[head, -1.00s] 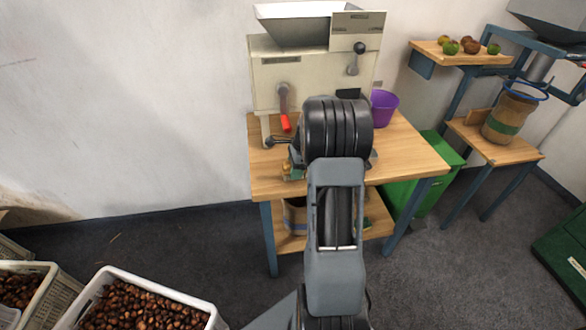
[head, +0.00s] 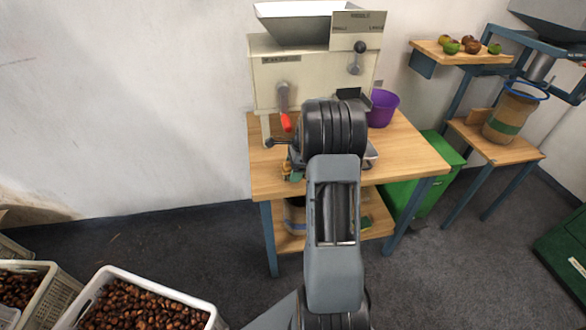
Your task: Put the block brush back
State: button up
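I cannot make out the block brush for certain. A small brown and greenish thing (head: 287,170) shows at the left of my arm on the wooden table (head: 415,160); it is too small and covered to name. My arm reaches over the front of the table, and its black wrist hides what lies beyond. My gripper is hidden behind the wrist, so neither its fingers nor anything in them shows.
A cream machine (head: 270,85) with a red-handled lever (head: 286,121) stands on the table, a purple bucket (head: 383,108) beside it. A lower shelf (head: 378,230) holds partly hidden items. A green bin (head: 415,200) stands right; chestnut crates (head: 95,290) stand front left.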

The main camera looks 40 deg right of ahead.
jog(key=p+v, duration=0.1)
jog(key=v, duration=1)
jog(key=shift+d+r+p, duration=0.1)
jog(key=shift+r+p, duration=0.1)
jog(key=shift+p, duration=0.15)
jog(key=shift+r, duration=0.3)
jog(key=s+a+r+n+h, duration=0.1)
jog(key=s+a+r+n, duration=0.15)
jog(key=a+n, duration=0.45)
jog(key=s+a+r+n+h, duration=0.15)
jog(key=s+a+n, duration=0.3)
jog(key=a, duration=0.55)
jog(key=s+a+f+n+t, duration=0.1)
jog(key=s+a+f+n, duration=0.1)
jog(key=s+a+n, duration=0.6)
jog(key=shift+s+a+n+t, duration=0.25)
jog(key=shift+s+n, duration=0.4)
jog(key=shift+n, duration=1.2)
jog(key=shift+f, duration=0.1)
